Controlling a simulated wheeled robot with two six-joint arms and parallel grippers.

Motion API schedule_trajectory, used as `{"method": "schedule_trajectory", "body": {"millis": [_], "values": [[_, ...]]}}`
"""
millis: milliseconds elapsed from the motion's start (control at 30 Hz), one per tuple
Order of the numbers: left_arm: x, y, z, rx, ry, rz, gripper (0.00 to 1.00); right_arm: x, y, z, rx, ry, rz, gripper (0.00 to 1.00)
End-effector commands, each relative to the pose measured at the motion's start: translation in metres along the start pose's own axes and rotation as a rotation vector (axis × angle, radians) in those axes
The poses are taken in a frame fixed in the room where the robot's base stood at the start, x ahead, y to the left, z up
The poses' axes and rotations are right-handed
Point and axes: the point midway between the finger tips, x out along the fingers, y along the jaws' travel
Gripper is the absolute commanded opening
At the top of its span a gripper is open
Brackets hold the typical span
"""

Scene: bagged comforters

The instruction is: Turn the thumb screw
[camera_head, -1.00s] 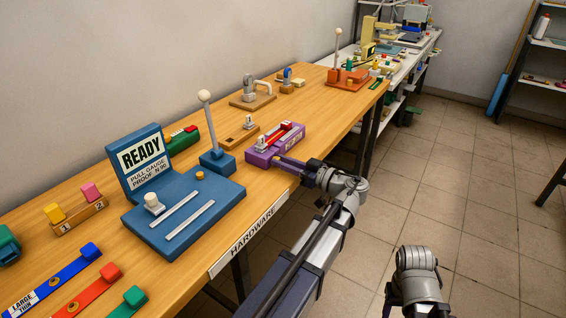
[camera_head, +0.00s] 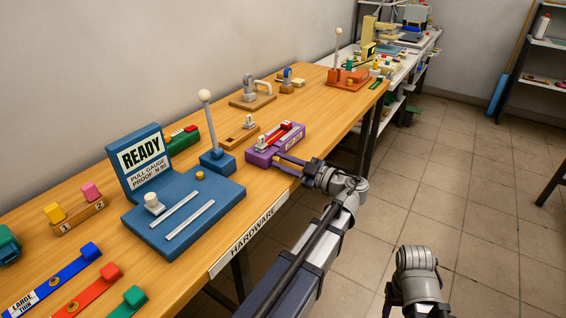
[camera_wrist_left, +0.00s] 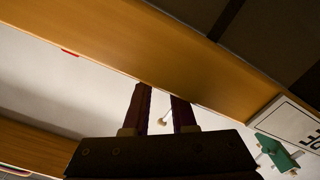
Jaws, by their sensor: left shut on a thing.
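A purple fixture (camera_head: 262,157) with red and white parts on top sits near the front edge of the wooden bench. My left gripper (camera_head: 280,157) reaches in from the bench's front, its fingertips at the fixture's right front side. It is shut on a small part there, taken as the thumb screw, which the fingers hide. In the left wrist view the two dark fingers (camera_wrist_left: 160,95) show with a gap between them, and their tips reach a wooden edge. Part of my right arm shows low in the head view; its fingertips are mostly out of sight.
A blue pull gauge (camera_head: 190,205) with a READY panel and a white-balled lever (camera_head: 206,120) stand left of the fixture. A wooden block (camera_head: 240,132) lies behind it. Coloured strips (camera_head: 80,285) lie at the near left. The floor to the right is open.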

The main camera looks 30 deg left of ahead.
Motion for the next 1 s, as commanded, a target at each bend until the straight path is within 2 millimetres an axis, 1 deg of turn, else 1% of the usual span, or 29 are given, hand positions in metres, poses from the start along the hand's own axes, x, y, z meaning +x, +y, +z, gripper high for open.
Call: {"method": "schedule_trajectory", "body": {"millis": [200,567,600,833,867,1000], "values": [[-0.0002,-0.0003,0.0001,-0.031,-0.001,-0.001,0.00,0.0001,0.0000,0.0000,0.000,0.000,0.000,0.55],[-0.0002,-0.0004,0.0001,-0.034,-0.001,-0.001,0.00,0.0001,0.0000,0.0000,0.000,0.000,0.000,0.55],[-0.0002,-0.0004,0.0001,-0.034,-0.001,-0.001,0.27,0.0001,0.0000,0.0000,0.000,0.000,0.000,0.55],[-0.0001,-0.0005,0.0001,-0.033,-0.001,-0.001,0.53,0.0001,0.0000,0.0000,0.000,0.000,0.000,0.55],[-0.0001,-0.0005,0.0002,-0.033,-0.001,-0.001,0.55,0.0001,0.0000,0.0000,0.000,0.000,0.000,0.55],[-0.0001,-0.0010,0.0002,-0.033,-0.001,-0.002,0.55,0.0002,0.0000,0.0000,0.000,0.000,0.000,0.55]]}}
